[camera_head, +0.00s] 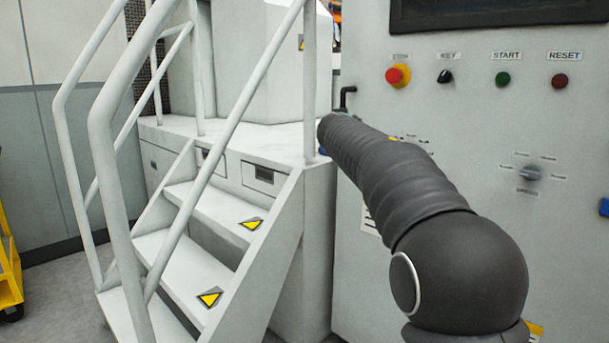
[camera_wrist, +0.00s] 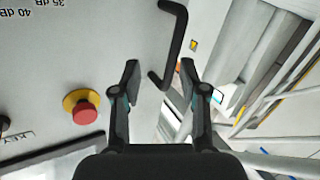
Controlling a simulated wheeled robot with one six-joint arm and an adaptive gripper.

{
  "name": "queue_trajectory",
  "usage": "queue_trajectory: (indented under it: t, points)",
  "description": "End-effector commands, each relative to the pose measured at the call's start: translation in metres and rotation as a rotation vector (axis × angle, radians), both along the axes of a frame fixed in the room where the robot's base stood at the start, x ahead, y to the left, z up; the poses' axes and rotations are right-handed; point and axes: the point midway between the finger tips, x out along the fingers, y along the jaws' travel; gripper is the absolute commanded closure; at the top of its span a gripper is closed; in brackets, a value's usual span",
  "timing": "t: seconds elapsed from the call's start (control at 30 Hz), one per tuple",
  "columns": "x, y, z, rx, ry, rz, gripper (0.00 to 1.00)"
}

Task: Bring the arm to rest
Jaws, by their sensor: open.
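My gripper (camera_wrist: 160,85) is open in the wrist view, its two dark fingers spread apart with nothing between them. A black bent handle (camera_wrist: 176,45) on the grey cabinet shows beyond and between the fingertips; I cannot tell the exact gap to it. In the head view my dark arm (camera_head: 400,185) reaches from the lower right toward the cabinet's left edge. The gripper itself is hidden behind the arm there. The top of the handle (camera_head: 347,97) shows just above the arm's far end.
The control cabinet (camera_head: 450,110) carries a red emergency stop button (camera_head: 398,76), a key switch (camera_head: 445,76), a green start button (camera_head: 502,79), a dark red reset button (camera_head: 560,81) and a speed knob (camera_head: 530,173). White stairs (camera_head: 205,265) with railings (camera_head: 110,150) stand left. A yellow cart (camera_head: 9,270) is far left.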

Motion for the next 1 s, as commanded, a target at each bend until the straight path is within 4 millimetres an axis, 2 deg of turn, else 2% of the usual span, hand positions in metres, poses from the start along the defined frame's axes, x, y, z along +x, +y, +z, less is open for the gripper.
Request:
queue_trajectory:
  t: [0.03, 0.17, 0.27, 0.37, 0.4, 0.47, 0.5, 0.7, 0.9, 1.0]
  points:
    - [0.0, -0.004, -0.031, -0.023, 0.075, -0.016, 0.57]
    - [-0.022, -0.014, -0.094, -0.067, 0.264, -0.046, 0.57]
    - [-0.06, -0.023, -0.136, -0.082, 0.421, -0.059, 0.57]
    - [-0.109, -0.032, -0.173, -0.081, 0.575, -0.057, 0.57]
    - [-0.131, -0.034, -0.187, -0.076, 0.634, -0.051, 0.57]
    - [-0.166, -0.036, -0.205, -0.064, 0.717, -0.038, 0.57]
    - [-0.189, -0.037, -0.216, -0.053, 0.768, -0.028, 0.57]
    - [-0.301, -0.034, -0.263, 0.027, 0.968, 0.038, 0.57]
    - [-0.401, -0.022, -0.298, 0.137, 1.081, 0.104, 0.57]
    - [-0.443, -0.016, -0.312, 0.202, 1.105, 0.126, 0.57]
